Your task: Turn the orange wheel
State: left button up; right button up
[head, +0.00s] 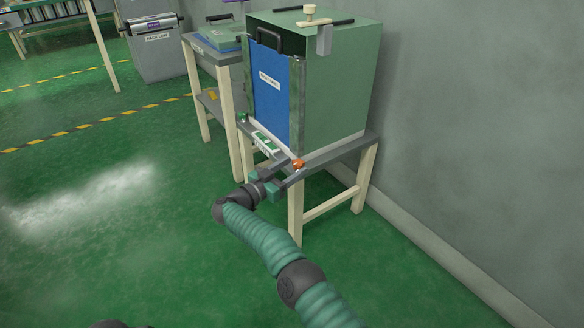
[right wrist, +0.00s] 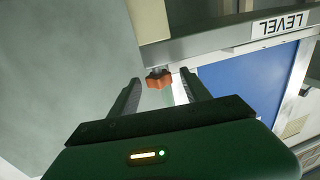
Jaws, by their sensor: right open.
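The orange wheel (head: 298,163) is a small lobed knob at the front corner of the bench, under the green cabinet (head: 335,95). In the right wrist view the wheel (right wrist: 158,79) sits just beyond the fingertips, between their lines. My right gripper (head: 282,175) is open in front of the wheel, and its fingers in the right wrist view (right wrist: 160,88) are apart with nothing between them. No contact with the wheel is visible. My left gripper does not show.
The cabinet has a blue front panel (head: 270,95) and stands on a bench with a pale leg (head: 295,212). A second bench (head: 200,100) stands behind it to the left. A grey wall (head: 470,130) is on the right. The green floor (head: 120,240) is clear at left.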

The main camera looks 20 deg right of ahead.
jog(key=p+v, duration=0.1)
jog(key=v, duration=1.5)
jog(key=shift+a, duration=0.2)
jog(key=shift+s, duration=0.1)
